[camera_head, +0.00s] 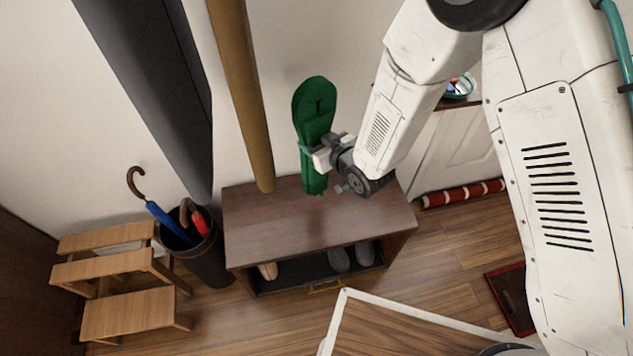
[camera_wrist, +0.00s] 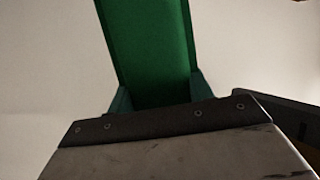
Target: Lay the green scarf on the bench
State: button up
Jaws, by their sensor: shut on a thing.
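The green scarf (camera_head: 314,100) hangs upright and folded in my gripper (camera_head: 308,154), above the back part of the bench. My gripper is shut on the scarf's middle. In the wrist view the scarf (camera_wrist: 150,45) rises from between the fingers (camera_wrist: 158,98). The bench (camera_head: 290,222) is dark brown wood with a bare top and a lower shelf. The scarf's lower end overlaps the bench top in the head view; I cannot tell whether it touches.
Shoes (camera_head: 340,260) lie on the bench's lower shelf. A dark bin with umbrellas (camera_head: 208,258) and a wooden step stool (camera_head: 125,275) stand left. A brown pole (camera_head: 243,95) and a grey one (camera_head: 165,80) cross the view. A white cabinet (camera_head: 455,150) is at right.

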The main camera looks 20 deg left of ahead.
notch_tip(320, 180, down, 8)
jog(key=shift+r, duration=0.25)
jog(key=shift+f, duration=0.1)
jog(key=o, duration=1.1)
jog(key=v, duration=1.2)
jog(key=shift+w+r, duration=0.1)
jog(key=shift+r, duration=0.1)
